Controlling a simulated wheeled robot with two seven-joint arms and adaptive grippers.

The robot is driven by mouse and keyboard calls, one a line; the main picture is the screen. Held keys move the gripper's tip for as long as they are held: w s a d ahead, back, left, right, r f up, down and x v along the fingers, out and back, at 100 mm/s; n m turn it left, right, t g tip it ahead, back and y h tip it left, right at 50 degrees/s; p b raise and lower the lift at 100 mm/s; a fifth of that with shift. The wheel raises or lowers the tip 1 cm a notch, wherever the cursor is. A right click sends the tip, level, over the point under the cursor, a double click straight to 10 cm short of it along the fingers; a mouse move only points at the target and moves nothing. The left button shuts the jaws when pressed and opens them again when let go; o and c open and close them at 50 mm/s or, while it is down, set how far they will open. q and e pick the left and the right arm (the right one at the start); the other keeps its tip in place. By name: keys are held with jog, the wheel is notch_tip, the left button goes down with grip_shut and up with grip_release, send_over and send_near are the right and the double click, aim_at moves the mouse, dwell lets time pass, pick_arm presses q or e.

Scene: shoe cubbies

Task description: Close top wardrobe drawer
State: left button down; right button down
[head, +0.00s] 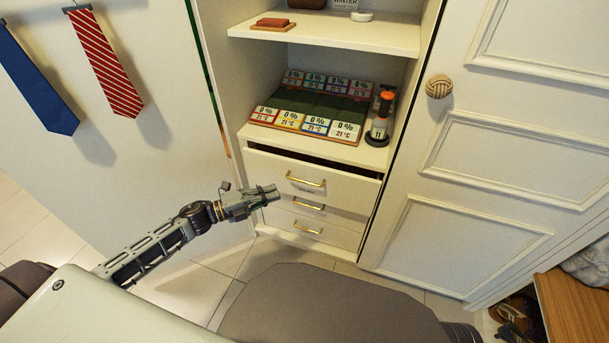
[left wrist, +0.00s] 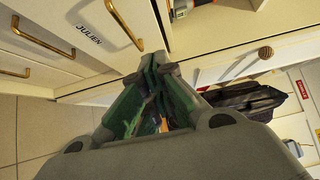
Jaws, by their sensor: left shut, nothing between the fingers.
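The top drawer (head: 325,178) is a white front with a gold handle (head: 306,181), low in the open wardrobe. It stands partly pulled out, with a dark gap showing above its front. In the left wrist view the top drawer front (left wrist: 92,14) has a gold handle and a label reading JULIEN. My left gripper (head: 274,192) is shut and empty, in front of the drawers at the left, with its tips near the top drawer's lower left part. Its closed fingers show in the left wrist view (left wrist: 152,66); I cannot tell whether they touch the drawer. My right gripper is out of view.
Two lower drawers (head: 310,228) look closed. The shelf (head: 258,134) above holds a board of labelled cards (head: 320,108) and a dark bottle-like item (head: 380,120). A panelled door (head: 470,195) stands open at right. Ties (head: 103,62) hang on the left panel.

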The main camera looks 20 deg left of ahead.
aim_at(319, 170)
pick_arm(q)
jog(key=shift+w+d, duration=0.15)
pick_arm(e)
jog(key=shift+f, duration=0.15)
